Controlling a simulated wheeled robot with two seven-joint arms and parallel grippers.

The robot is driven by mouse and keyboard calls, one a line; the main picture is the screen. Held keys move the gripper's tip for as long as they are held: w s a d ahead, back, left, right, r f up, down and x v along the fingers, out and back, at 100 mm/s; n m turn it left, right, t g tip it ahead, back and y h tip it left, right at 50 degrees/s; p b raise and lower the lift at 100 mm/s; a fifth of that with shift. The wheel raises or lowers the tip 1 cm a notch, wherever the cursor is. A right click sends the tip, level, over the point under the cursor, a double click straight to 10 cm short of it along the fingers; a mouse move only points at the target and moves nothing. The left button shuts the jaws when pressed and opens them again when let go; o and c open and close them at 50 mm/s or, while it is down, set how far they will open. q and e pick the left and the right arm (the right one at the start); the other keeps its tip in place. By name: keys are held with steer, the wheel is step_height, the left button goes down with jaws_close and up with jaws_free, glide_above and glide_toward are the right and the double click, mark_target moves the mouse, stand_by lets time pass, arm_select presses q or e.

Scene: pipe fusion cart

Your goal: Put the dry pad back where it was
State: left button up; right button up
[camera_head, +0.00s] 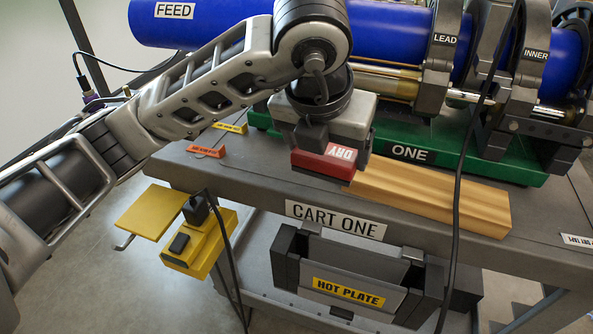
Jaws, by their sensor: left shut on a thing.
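My left gripper (320,135) points down over the cart top and is shut on the pad. The pad is at the left end of a wooden block (430,196), close to it or touching; I cannot tell which, nor whether the pad rests on the cart top. The gripper's fingertips are mostly hidden behind the pad and the gripper body. My right gripper is not in view.
A green base marked ONE (410,153) carries clamps and a blue FEED pipe (200,22) behind. A black cable (458,190) hangs in front. A hot plate (350,290) sits below.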

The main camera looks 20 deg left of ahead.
arm_select(q)
steer(key=shift+w+n, duration=0.1)
steer(key=shift+n, duration=0.3)
steer(key=w+a+f, duration=0.2)
steer(key=w, duration=0.1)
steer(key=w+a+f, duration=0.5)
steer(key=w+f, duration=0.1)
steer(key=w, duration=0.1)
steer(key=shift+a, duration=0.15)
steer(key=shift+w+a+f, duration=0.2)
steer(key=shift+w+f, duration=0.1)
steer(key=shift+f, duration=0.15)
steer(key=shift+w+a+f+p, duration=0.1)
steer(key=shift+w+f+p, duration=0.1)
steer(key=shift+f, duration=0.8)
steer(key=shift+w+a+f+p, duration=0.1)
steer(key=shift+f+p, duration=0.05)
steer(key=shift+f, duration=0.8)
